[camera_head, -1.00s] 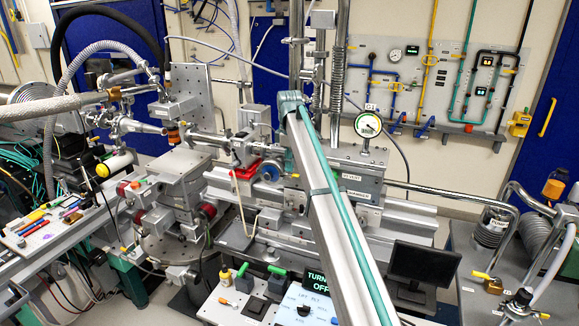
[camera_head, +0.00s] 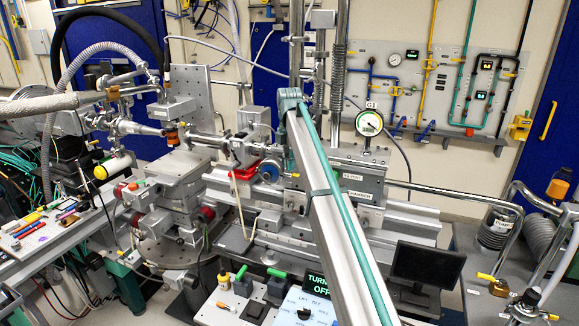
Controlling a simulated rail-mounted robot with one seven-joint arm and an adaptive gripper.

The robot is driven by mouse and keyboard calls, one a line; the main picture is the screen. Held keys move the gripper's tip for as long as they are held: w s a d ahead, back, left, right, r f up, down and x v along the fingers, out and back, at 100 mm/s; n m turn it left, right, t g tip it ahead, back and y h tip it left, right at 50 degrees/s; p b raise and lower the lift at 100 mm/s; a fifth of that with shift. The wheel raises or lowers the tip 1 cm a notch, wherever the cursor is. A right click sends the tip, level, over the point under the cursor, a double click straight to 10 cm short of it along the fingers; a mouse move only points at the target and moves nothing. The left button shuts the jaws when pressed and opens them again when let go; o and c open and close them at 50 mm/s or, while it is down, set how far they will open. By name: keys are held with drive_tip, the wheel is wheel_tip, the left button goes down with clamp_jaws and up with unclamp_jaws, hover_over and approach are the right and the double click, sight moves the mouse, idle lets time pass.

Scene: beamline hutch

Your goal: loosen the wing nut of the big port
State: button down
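My arm (camera_head: 335,220) runs from the bottom edge up to a teal joint at the upper middle. It covers part of the beamline behind it. My gripper cannot be seen; it lies hidden behind the arm or outside the picture. A grey chamber block (camera_head: 357,185) with small white labels stands right of the arm, with a round dial gauge (camera_head: 369,123) on top. I cannot make out which fitting is the big port. No wing nut can be told apart at this size.
A tool tray (camera_head: 28,240) lies at the left. A black monitor (camera_head: 426,264) and a control panel (camera_head: 313,305) stand at the front. A bent metal pipe (camera_head: 450,194) runs right from the chamber. Hoses (camera_head: 90,60) hang at the upper left. A gas panel (camera_head: 435,85) is on the back wall.

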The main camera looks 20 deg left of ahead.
drive_tip(key=shift+s+f+n+b, duration=0.1)
drive_tip(key=shift+n+b, duration=0.3)
drive_tip(key=shift+n, duration=1.8)
drive_tip(key=c, duration=1.4)
unclamp_jaws()
drive_tip(key=shift+o, duration=0.2)
drive_tip(key=shift+r, duration=4.05)
